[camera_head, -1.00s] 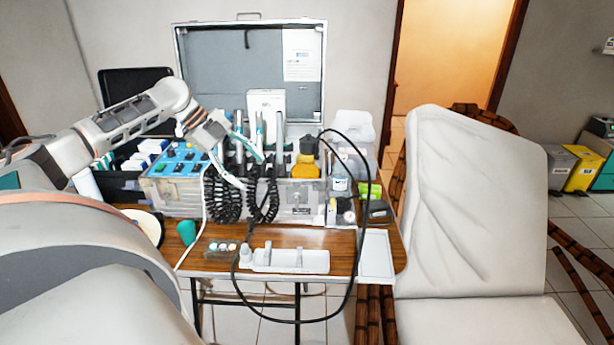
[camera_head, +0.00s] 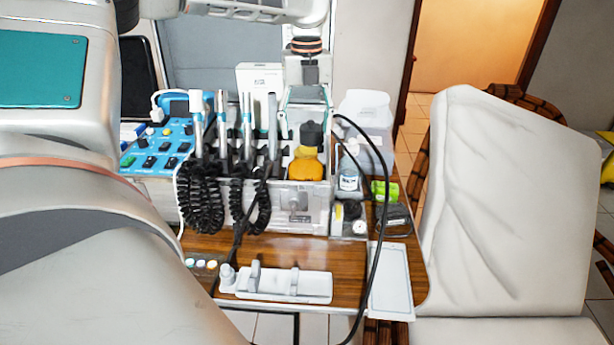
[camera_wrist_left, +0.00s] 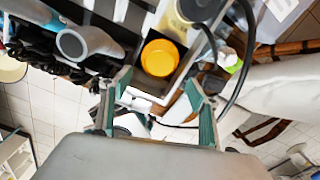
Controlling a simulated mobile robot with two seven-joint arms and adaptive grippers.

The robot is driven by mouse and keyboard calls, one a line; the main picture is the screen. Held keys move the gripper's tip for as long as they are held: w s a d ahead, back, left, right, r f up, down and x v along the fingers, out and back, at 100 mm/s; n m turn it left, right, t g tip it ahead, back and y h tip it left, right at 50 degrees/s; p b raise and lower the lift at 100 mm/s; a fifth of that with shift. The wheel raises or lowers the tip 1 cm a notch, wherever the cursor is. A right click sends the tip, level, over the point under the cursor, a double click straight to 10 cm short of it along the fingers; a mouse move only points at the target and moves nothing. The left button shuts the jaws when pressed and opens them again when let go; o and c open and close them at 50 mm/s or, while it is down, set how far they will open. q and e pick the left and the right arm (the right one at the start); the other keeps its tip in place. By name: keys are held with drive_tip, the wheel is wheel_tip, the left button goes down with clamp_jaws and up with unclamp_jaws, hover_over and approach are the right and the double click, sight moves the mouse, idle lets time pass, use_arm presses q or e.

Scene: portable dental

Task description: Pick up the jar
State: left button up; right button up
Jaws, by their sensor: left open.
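The jar (camera_head: 305,166) looks orange-yellow and stands at the right end of the metal dental case, with a dark round-topped thing (camera_head: 311,134) just behind or above it. In the left wrist view a round yellow top (camera_wrist_left: 159,58), which looks like the jar, sits in a compartment just beyond the fingertips. My left gripper (camera_head: 305,118) points down above the jar, its fingers spread and nothing between them. In the left wrist view the left gripper (camera_wrist_left: 158,82) has one finger on each side, apart from the jar. My right gripper is in neither current view.
Dental handpieces (camera_head: 246,125) with coiled black cords stand left of the jar. A white tray (camera_head: 315,288) lies in front on the wooden table (camera_head: 345,262).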

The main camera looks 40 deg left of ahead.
sight(306, 148)
use_arm(q)
wheel_tip(306, 148, down, 7)
drive_tip(key=shift+a+r+b, duration=0.1)
drive_tip(key=shift+b, duration=0.25)
drive_tip(key=shift+c, duration=0.3)
clamp_jaws()
